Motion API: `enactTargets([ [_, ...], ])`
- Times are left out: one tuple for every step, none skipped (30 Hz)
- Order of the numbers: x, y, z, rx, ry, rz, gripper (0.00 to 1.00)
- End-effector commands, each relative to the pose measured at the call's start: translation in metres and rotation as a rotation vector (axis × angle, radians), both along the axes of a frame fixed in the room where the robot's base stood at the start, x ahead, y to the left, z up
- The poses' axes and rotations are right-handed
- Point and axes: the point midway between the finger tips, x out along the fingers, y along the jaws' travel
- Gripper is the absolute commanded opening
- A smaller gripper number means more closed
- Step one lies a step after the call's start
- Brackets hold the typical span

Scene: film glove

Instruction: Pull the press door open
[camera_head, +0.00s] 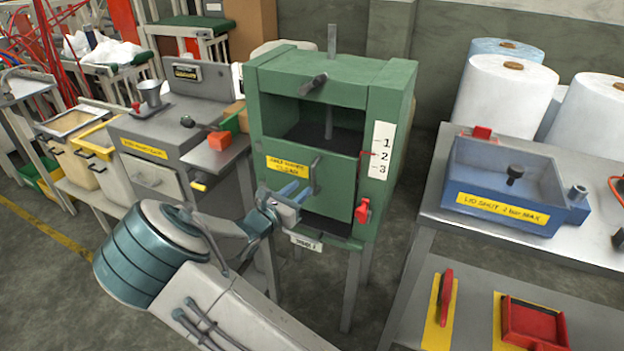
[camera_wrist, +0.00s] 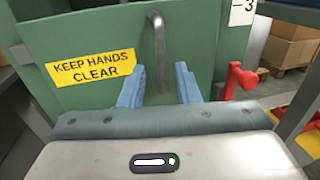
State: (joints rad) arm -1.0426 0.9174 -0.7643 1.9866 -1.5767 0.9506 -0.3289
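The green press (camera_head: 395,100) stands in the middle of the head view. Its green door (camera_head: 335,180) looks closed across the front, with dark openings above and below, and bears a yellow label. The door's vertical grey bar handle (camera_head: 314,174) is also in the wrist view (camera_wrist: 159,50). My gripper (camera_head: 295,190) has blue fingers, spread apart in the wrist view (camera_wrist: 160,80). The handle appears between them in the picture, its lower end reaching between the fingertips. I cannot tell whether they touch it. A red latch-like part (camera_head: 362,211) sits right of the door.
A grey machine (camera_head: 165,135) with a red block (camera_head: 219,140) stands close on the left. At right, a metal table (camera_head: 590,240) holds a blue tray (camera_head: 515,185); a lower surface bears red tools (camera_head: 535,322). White rolls (camera_head: 505,95) stand behind.

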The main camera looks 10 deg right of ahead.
Motion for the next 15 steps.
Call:
enactTargets([
  [0.008, -0.010, 0.000, -0.001, -0.001, -0.004, 0.30],
  [0.012, -0.015, 0.000, -0.001, -0.001, -0.004, 0.30],
  [0.017, -0.020, 0.000, -0.001, -0.001, -0.004, 0.30],
  [0.021, -0.024, 0.000, 0.001, -0.001, -0.004, 0.30],
  [0.025, -0.028, 0.000, 0.001, -0.001, -0.003, 0.30],
  [0.029, -0.033, 0.000, -0.001, -0.001, -0.003, 0.30],
  [0.032, -0.036, 0.000, 0.001, -0.001, -0.003, 0.30],
  [0.034, -0.038, 0.000, 0.001, -0.001, -0.003, 0.30],
  [0.038, -0.041, 0.000, 0.001, -0.001, -0.002, 0.30],
  [0.039, -0.044, 0.000, 0.001, -0.001, -0.003, 0.30],
  [0.041, -0.046, 0.000, 0.001, -0.001, -0.003, 0.30],
  [0.043, -0.047, 0.000, 0.001, 0.001, -0.002, 0.30],
  [0.044, -0.048, 0.000, 0.001, 0.001, -0.001, 0.30],
  [0.045, -0.049, 0.000, 0.001, 0.001, -0.001, 0.30],
  [0.045, -0.050, 0.000, 0.002, 0.001, -0.001, 0.30],
])
